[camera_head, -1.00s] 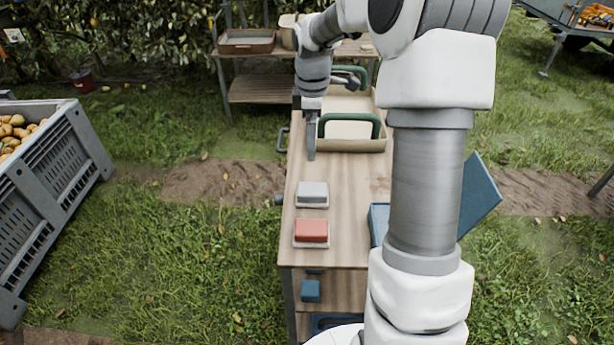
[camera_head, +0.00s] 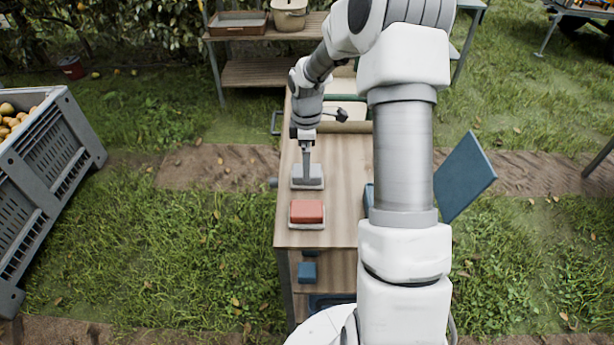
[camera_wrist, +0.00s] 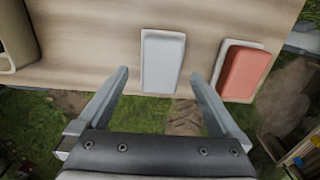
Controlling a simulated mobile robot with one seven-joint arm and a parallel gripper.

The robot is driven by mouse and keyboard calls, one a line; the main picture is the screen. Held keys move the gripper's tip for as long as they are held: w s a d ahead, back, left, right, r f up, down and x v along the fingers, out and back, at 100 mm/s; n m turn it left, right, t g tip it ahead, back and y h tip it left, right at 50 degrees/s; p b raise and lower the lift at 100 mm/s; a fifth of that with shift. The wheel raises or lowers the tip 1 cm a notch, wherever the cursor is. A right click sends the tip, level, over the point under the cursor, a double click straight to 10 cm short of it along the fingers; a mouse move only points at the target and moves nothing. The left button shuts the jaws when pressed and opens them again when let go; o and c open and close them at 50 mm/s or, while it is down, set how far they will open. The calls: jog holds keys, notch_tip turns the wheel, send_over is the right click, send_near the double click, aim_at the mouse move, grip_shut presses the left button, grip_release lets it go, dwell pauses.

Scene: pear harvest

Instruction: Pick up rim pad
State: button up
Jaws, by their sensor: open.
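Two small pads lie on the wooden table (camera_head: 345,185); I cannot tell for sure which is the rim pad. The grey-white pad (camera_head: 307,183) shows in the wrist view (camera_wrist: 163,62) just ahead of my gripper, between the lines of the two fingers. The red pad (camera_head: 306,211) sits on a pale base nearer the table's front edge, and shows at the right in the wrist view (camera_wrist: 246,72). My gripper (camera_wrist: 159,76) is open and empty. In the head view my gripper (camera_head: 307,172) is over the grey-white pad and partly hides it.
A tan tray (camera_head: 340,127) is on the far part of the table, partly hidden by my arm. A blue panel (camera_head: 465,178) stands tilted at the right. A grey crate of fruit (camera_head: 45,165) is on the left.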

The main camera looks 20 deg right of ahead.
notch_tip(320, 180, down, 4)
jog(key=shift+s+f, duration=0.1)
jog(key=c, duration=1.2)
jog(key=shift+c, duration=0.2)
jog(key=shift+r, duration=0.2)
jog(key=shift+r, duration=0.6)
notch_tip(320, 180, up, 3)
jog(key=s+d+r, duration=0.1)
jog(key=d+r, duration=0.5)
jog(key=d, duration=0.5)
jog(key=shift+s+d+r+p, duration=0.15)
jog(key=shift+d+r+p, duration=0.15)
jog(key=shift+d, duration=0.05)
